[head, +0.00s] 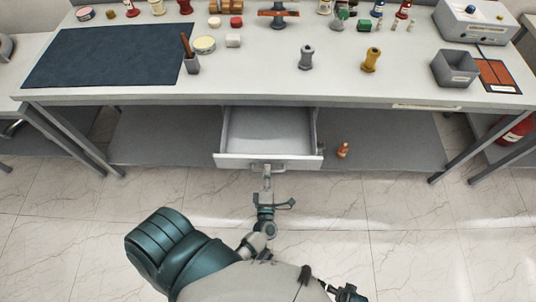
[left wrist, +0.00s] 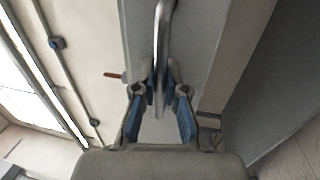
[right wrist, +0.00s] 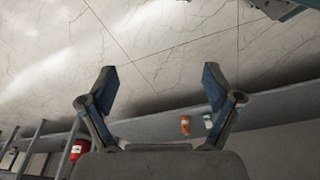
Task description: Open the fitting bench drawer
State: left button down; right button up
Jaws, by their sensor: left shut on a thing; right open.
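The fitting bench drawer (head: 266,135) is pulled out under the bench top, and its empty light-grey interior shows. Its front panel (head: 235,162) carries a metal handle (head: 282,167). My left gripper (head: 267,184) is in front of the panel at the handle. In the left wrist view the fingers (left wrist: 161,88) are closed around the handle bar (left wrist: 163,35). My right gripper (right wrist: 158,85) is open and empty, with tiled floor beyond its fingers in the right wrist view.
The bench top (head: 330,83) bears a dark mat (head: 110,55), a grey bin (head: 455,70) and several small parts. An orange bottle (head: 343,151) stands on the lower shelf (head: 385,140), right of the drawer. The floor in front is clear.

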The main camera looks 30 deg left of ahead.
pick_arm(q)
jog(key=shift+a+v, duration=0.25)
jog(key=shift+v, duration=1.35)
pick_arm(e)
jog(key=shift+s+d+f, duration=0.1)
jog(key=shift+d+f, duration=0.05)
jog(key=shift+f, duration=0.45)
pick_arm(q)
jog(key=shift+s+r, duration=0.1)
jog(key=shift+s, duration=0.1)
jog(key=c, duration=1.5)
grip_release()
jog(key=shift+a, duration=0.1)
jog(key=v, duration=0.7)
jog(key=shift+s, duration=0.2)
pick_arm(e)
jog(key=shift+a+r, duration=0.1)
jog(key=shift+a, duration=0.1)
pick_arm(q)
jog(key=shift+a, duration=0.1)
pick_arm(e)
jog(key=shift+a, duration=0.1)
